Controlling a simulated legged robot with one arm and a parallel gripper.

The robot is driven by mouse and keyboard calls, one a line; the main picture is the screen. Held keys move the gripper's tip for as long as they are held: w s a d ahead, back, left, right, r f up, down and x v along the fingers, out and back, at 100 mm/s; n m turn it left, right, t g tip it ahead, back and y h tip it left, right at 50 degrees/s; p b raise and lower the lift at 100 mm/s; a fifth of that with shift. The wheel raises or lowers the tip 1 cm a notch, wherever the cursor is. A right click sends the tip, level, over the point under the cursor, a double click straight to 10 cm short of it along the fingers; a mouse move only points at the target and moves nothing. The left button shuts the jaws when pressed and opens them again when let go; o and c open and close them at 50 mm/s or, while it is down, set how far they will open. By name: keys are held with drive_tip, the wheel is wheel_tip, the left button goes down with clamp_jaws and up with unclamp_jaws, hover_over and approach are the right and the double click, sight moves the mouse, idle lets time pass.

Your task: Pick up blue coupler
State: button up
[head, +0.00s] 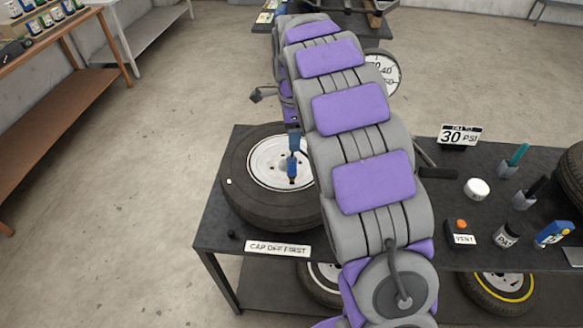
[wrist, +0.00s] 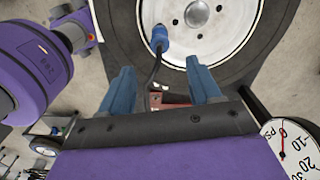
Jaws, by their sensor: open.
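The blue coupler (wrist: 160,39) shows in the wrist view over the rim of the wheel, with a dark hose running from it towards my gripper. The coupler is seen beyond the fingertips, roughly in line with the gap. In the head view my own arm hides most of the gripper. The exact distance to the coupler cannot be told.
The tyre (head: 245,195) lies flat on a dark table (head: 212,232). A "CAP OFF FIRST" sign (head: 278,248) stands at the front edge. A round gauge (wrist: 287,150) is close by on the right. A "30 PSI" sign (head: 460,136) and small containers stand right of my arm.

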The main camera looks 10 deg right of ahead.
sight(291, 167)
wheel_tip(291, 167, down, 8)
drive_tip(key=shift+f+b, duration=0.25)
drive_tip(key=shift+b, duration=0.5)
wheel_tip(291, 167, down, 5)
drive_tip(key=shift+w+a+f+b, duration=0.1)
drive_tip(key=shift+a+b, duration=0.05)
drive_tip(key=shift+b, duration=0.7)
clamp_jaws()
